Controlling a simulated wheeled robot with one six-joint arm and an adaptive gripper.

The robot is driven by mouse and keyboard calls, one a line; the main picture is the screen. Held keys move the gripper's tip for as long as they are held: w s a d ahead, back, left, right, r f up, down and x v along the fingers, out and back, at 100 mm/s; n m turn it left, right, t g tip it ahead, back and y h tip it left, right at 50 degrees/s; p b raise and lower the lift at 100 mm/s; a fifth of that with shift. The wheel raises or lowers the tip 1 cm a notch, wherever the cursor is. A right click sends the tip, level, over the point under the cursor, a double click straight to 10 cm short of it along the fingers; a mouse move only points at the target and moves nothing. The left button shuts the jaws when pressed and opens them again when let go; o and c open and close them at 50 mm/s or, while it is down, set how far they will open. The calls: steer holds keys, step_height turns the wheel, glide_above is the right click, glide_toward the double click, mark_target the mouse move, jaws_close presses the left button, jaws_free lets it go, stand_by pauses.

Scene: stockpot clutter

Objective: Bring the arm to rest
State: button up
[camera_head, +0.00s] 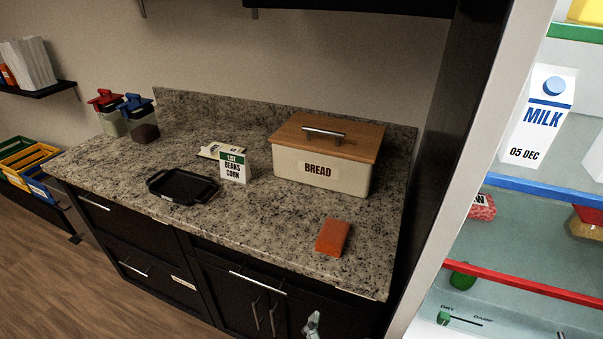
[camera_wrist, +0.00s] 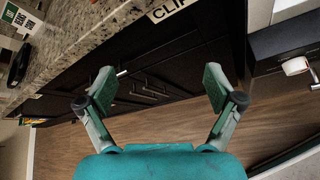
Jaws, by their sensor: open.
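My gripper (camera_wrist: 159,88) shows in the wrist view with its two teal fingers spread wide apart. Nothing is between the fingers. Beyond them are dark cabinet fronts (camera_wrist: 150,62) and the wooden floor (camera_wrist: 130,128), seen at a tilt. The fingers appear clear of the cabinets, though the exact gap is hard to judge.
An open fridge (camera_head: 520,225) with milk (camera_head: 538,118) stands at right.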

steer(key=s+d+f+m+y, duration=0.2)
steer(key=s+d+f+m, duration=0.25)
steer(key=s, duration=0.25)
steer(key=s+d+f+m+y, duration=0.1)
steer(key=s+d+f+m, duration=0.3)
steer(key=s+m, duration=0.2)
steer(key=s+d+r+m+t, duration=0.1)
steer(key=s+r+m, duration=0.1)
steer(key=s+m, duration=0.5)
steer(key=s+d+r+m+t, duration=0.1)
steer(key=s+d+r+m, duration=0.1)
steer(key=s+m, duration=0.5)
steer(key=shift+s+d+r+m+t, duration=0.3)
steer(key=shift+s+r+m, duration=0.15)
steer(key=shift+m, duration=0.2)
steer(key=shift+o, duration=0.8)
steer(key=shift+s+d+r+m+h, duration=0.1)
steer(key=shift+s+r+m+h, duration=0.25)
steer(key=shift+r+m, duration=0.15)
